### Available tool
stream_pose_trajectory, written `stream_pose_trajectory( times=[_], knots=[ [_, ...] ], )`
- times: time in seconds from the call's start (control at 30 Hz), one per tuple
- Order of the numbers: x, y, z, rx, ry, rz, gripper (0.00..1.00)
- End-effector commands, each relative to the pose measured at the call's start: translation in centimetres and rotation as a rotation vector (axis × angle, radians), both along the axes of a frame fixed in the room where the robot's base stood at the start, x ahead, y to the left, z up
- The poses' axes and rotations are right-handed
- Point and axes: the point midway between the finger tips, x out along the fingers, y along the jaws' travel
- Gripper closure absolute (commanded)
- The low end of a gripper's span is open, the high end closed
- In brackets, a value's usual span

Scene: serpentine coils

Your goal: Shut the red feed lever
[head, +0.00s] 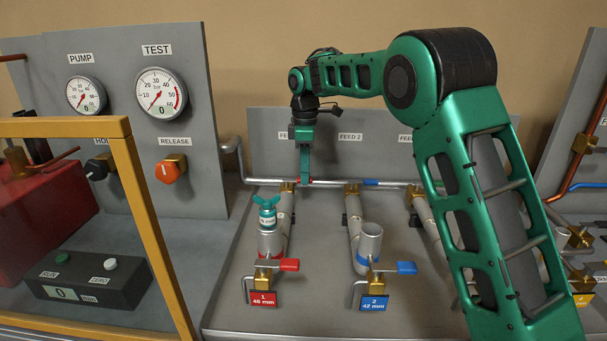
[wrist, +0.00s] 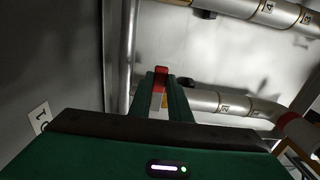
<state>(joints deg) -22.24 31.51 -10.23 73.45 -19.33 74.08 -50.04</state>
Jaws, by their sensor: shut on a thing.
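The red feed lever (head: 310,181) sits at the brass feed valve (head: 288,187) on the left branch of the rear pipe. Its red tip also shows in the wrist view (wrist: 161,76), between my fingertips. My gripper (head: 304,178) points down from above and is shut on this lever. In the head view the fingers hide most of the lever, and its exact angle is hard to tell. In the wrist view my gripper (wrist: 163,92) has a finger on each side of the red handle.
A second red lever (head: 289,265) is lower, by the red "1" tag (head: 263,300). A blue feed lever (head: 371,182) and a lower blue lever (head: 406,267) are to the right. A capped pipe end (head: 268,240) stands in front. A yellow-framed guard (head: 150,215) is at left.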

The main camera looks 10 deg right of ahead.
Motion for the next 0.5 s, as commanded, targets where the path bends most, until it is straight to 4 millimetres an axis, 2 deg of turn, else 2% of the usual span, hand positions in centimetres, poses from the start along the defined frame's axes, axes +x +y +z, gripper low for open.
stream_pose_trajectory(
  times=[0.27, 0.3, 0.37, 0.5],
  knots=[
    [0.51, -0.41, 0.37, 0.002, -0.014, -0.007, 1.0],
    [0.52, -0.41, 0.38, 0.002, -0.014, -0.008, 0.78],
    [0.5, -0.4, 0.36, 0.002, -0.014, -0.007, 0.64],
    [0.34, -0.27, 0.26, 0.002, -0.01, -0.005, 0.64]
  ],
)
